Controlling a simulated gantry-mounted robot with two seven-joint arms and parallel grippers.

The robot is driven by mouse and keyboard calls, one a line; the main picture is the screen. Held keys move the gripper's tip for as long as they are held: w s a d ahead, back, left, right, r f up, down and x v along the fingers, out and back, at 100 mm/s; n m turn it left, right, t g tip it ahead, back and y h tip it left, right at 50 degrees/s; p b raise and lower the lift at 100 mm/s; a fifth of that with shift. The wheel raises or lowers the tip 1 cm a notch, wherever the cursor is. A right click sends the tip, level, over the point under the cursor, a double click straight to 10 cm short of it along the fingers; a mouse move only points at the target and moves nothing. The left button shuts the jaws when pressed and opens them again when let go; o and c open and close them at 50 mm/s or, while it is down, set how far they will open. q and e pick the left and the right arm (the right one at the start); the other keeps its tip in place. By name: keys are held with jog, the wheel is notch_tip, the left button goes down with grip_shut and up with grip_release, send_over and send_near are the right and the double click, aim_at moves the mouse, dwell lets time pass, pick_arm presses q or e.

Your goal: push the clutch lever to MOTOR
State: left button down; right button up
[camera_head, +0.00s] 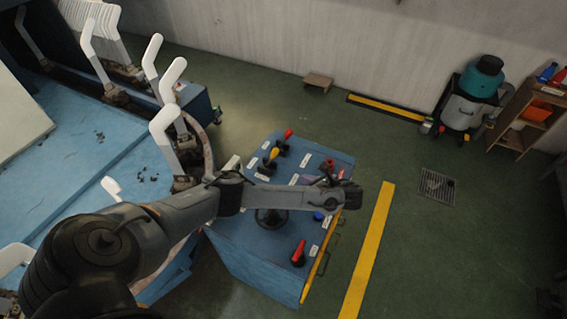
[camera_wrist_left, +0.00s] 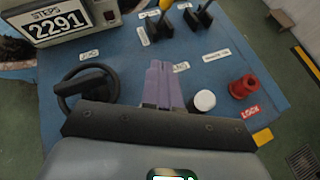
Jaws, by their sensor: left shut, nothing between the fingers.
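My left gripper (camera_head: 345,190) is over the right part of the blue control console in the head view. In the left wrist view its purple fingers (camera_wrist_left: 160,88) are together and empty, above the panel between a black handwheel (camera_wrist_left: 86,92) and a white round cap (camera_wrist_left: 204,100). The panel carries a yellow-handled lever (camera_head: 272,155) and a red-handled lever (camera_head: 288,134) at its far side, and another red-handled lever (camera_head: 298,254) near the front edge. I cannot tell from the small labels which is the clutch lever or where MOTOR is. My right gripper is out of view.
A red knob (camera_wrist_left: 242,87) stands beside a red LOCK label. A counter display (camera_wrist_left: 55,22) reads STEPS 2291. White sock forms (camera_head: 163,125) stand on the blue machine at left. Open floor lies right of the console, beyond a yellow strip (camera_head: 370,245).

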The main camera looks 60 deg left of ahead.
pick_arm(q)
jog(key=shift+w+a+r+g+y, duration=0.15)
jog(key=shift+a+r, duration=0.15)
jog(key=shift+a, duration=0.3)
jog(key=shift+w+a+r+g+y, duration=0.15)
jog(key=shift+a+r, duration=0.1)
jog(key=shift+a, duration=0.35)
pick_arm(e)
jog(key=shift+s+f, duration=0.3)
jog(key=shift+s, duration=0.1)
pick_arm(q)
jog(key=shift+a+f, duration=0.1)
send_near(276, 155)
jog(key=a+f, duration=0.3)
jog(key=a, duration=0.1)
jog(key=shift+s+a+b, duration=0.3)
jog(key=shift+s+a, duration=0.1)
jog(key=shift+a, duration=0.15)
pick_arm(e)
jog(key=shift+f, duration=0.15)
